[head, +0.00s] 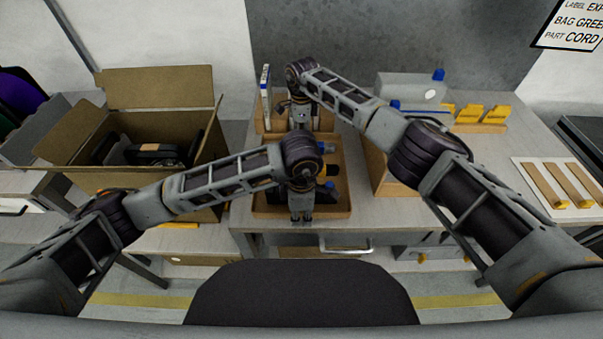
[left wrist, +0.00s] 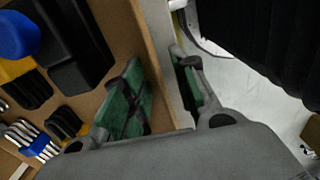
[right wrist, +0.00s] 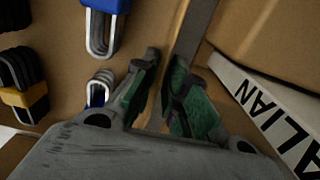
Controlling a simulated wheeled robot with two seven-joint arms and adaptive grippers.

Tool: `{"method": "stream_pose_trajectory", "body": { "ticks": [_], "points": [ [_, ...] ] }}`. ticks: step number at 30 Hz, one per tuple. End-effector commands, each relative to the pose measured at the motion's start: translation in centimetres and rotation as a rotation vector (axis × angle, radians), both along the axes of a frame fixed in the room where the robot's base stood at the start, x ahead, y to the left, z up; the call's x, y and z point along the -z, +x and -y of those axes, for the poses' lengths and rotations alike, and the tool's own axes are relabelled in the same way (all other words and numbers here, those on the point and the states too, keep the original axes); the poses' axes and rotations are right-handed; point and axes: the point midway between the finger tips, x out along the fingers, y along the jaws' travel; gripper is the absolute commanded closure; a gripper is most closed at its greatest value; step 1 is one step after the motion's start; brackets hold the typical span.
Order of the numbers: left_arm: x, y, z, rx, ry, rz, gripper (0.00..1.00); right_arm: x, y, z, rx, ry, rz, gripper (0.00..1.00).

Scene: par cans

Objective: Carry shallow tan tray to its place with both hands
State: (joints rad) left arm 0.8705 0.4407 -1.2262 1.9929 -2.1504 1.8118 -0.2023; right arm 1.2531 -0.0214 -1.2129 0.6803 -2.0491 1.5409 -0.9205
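The shallow tan tray (head: 344,205) sits on the grey table in the middle of the head view, holding dark and blue-topped items. My left gripper (head: 301,217) is at its near wall. In the left wrist view the open fingers (left wrist: 160,85) straddle the tray wall (left wrist: 155,40), one inside and one outside, with a gap on the inner side. My right gripper (head: 300,122) is at the far wall, partly hidden by its arm. In the right wrist view its fingers (right wrist: 165,85) are close against both sides of the wall (right wrist: 190,25).
An open cardboard box (head: 160,85) with dark contents stands to the left. A tan box (head: 378,170) stands close on the tray's right. A white labelled item (right wrist: 265,105) lies beyond the far wall. A panel with tan strips (head: 560,188) is at the far right.

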Motion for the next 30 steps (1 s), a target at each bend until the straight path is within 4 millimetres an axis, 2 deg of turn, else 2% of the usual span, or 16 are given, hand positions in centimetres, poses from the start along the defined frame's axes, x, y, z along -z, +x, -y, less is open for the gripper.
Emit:
{"method": "stream_pose_trajectory", "body": {
  "ticks": [9,13,16,30],
  "points": [
    [0.14,0.01,0.00,0.000,0.000,0.001,0.71,0.14,0.00,0.01,0.001,0.000,0.000,0.86],
    [0.12,0.01,0.00,0.000,0.000,0.001,0.87,0.13,0.01,0.02,0.001,0.000,0.000,1.00],
    [0.12,0.01,0.00,0.000,0.000,0.001,1.00,0.12,0.01,0.02,0.001,0.000,0.000,1.00],
    [-0.04,0.04,0.05,0.001,-0.002,0.002,1.00,-0.07,0.06,-0.01,0.001,0.001,0.002,1.00]
  ]
}}
